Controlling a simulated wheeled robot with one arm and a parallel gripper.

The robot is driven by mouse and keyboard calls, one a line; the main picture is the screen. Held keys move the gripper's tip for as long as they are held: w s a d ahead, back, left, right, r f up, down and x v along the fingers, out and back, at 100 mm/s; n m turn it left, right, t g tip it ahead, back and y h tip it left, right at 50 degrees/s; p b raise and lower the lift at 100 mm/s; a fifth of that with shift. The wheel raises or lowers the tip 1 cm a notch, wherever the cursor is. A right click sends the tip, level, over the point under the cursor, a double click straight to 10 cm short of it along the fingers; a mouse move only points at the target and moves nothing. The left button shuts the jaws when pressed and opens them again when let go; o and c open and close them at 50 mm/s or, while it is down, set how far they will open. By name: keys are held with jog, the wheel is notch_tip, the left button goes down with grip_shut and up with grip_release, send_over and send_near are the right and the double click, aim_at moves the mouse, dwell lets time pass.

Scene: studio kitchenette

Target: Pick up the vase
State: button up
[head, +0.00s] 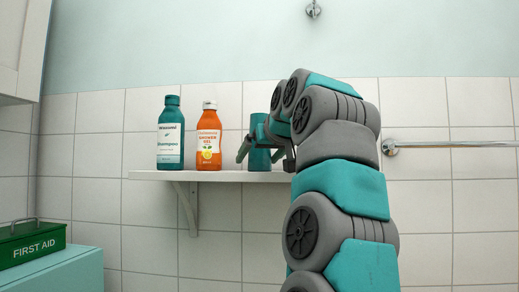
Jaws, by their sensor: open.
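A teal cylindrical vase (259,162) stands upright near the right end of the white wall shelf (225,176). My arm reaches up from the lower right and hides part of the vase and the shelf's right end. My gripper (261,153) is open at the vase, with one finger showing at its left side and the other near its right side. I cannot tell whether the fingers touch it.
An orange shower gel bottle (209,140) stands on the shelf left of the vase, with a teal shampoo bottle (170,138) further left. A metal rail (450,144) is on the tiled wall at right. A green first aid box (33,243) sits at lower left.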

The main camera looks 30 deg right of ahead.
jog(key=x, duration=0.4)
jog(key=shift+d, duration=0.25)
jog(key=shift+r, duration=0.1)
jog(key=shift+c, duration=0.2)
grip_shut()
